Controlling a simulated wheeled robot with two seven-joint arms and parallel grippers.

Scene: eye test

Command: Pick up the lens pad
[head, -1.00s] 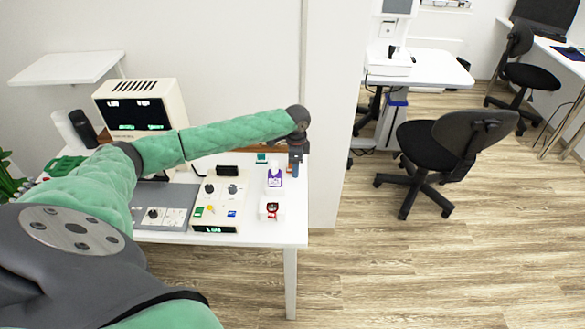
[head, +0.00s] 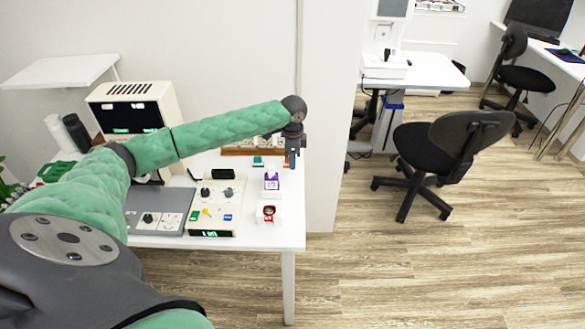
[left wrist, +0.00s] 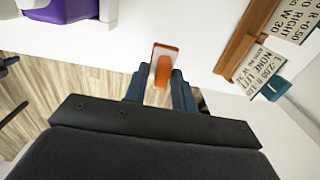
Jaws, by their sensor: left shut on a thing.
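The lens pad (left wrist: 163,68), a small white piece with an orange rim and an orange raised part, sits between my left fingertips in the left wrist view. My left gripper (head: 292,161) is shut on it, above the right end of the white table (head: 262,237) in the head view. The dark blue fingers also show in the left wrist view (left wrist: 160,92). The pad is too small to make out in the head view. My right gripper is in neither view.
A wooden rack (left wrist: 243,38) with lettered tags stands at the table's back. A purple-and-white box (head: 271,182) and a white holder with a red item (head: 269,213) stand near the right edge, beside a control panel (head: 215,205). A wall (head: 325,150) stands right of the table.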

